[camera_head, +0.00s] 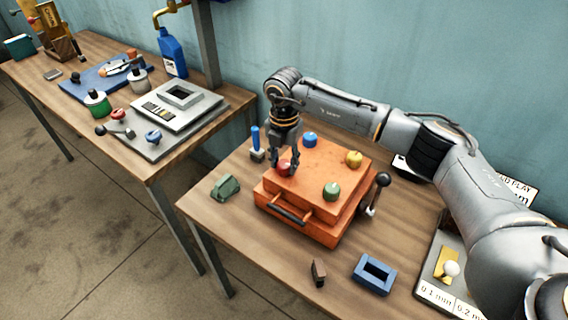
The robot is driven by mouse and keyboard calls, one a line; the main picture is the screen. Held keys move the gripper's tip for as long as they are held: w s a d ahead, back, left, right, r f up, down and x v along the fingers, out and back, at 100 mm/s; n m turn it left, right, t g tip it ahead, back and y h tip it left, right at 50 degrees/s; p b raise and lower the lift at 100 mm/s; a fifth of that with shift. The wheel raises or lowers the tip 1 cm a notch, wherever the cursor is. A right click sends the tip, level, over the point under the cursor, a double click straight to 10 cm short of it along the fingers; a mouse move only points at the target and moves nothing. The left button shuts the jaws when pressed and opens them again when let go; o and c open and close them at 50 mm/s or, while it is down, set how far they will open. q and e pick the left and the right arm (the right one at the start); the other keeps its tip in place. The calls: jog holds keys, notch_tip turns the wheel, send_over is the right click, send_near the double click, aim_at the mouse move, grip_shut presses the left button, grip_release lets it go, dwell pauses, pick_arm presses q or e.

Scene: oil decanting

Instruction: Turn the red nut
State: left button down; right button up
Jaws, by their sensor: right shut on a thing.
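The red nut (284,167) sits at the left corner of the top of an orange box (318,211) on the near table. My right gripper (285,162) points down over the red nut, with its fingers around it, and is shut on it. The fingers hide part of the nut. A blue nut (310,139), a yellow nut (354,158) and a green nut (331,190) sit at the other corners of the box top. My left gripper is not in view.
A black-knobbed lever (382,180) stands at the box's right side. A green block (225,187), a blue-handled piece (256,142), a blue frame (374,275) and a small brown block (319,271) surround the box. Another table with a blue bottle (172,54) stands at left.

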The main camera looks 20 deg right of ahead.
aim_at(284, 163)
jog(key=m+b, duration=0.1)
jog(key=m, duration=0.4)
jog(key=shift+m, duration=0.3)
jog(key=shift+m+b, duration=0.3)
jog(key=shift+m, duration=1.8)
jog(key=o, duration=1.2)
jog(key=shift+r, duration=0.1)
notch_tip(284, 163, up, 12)
jog(key=shift+f, duration=0.1)
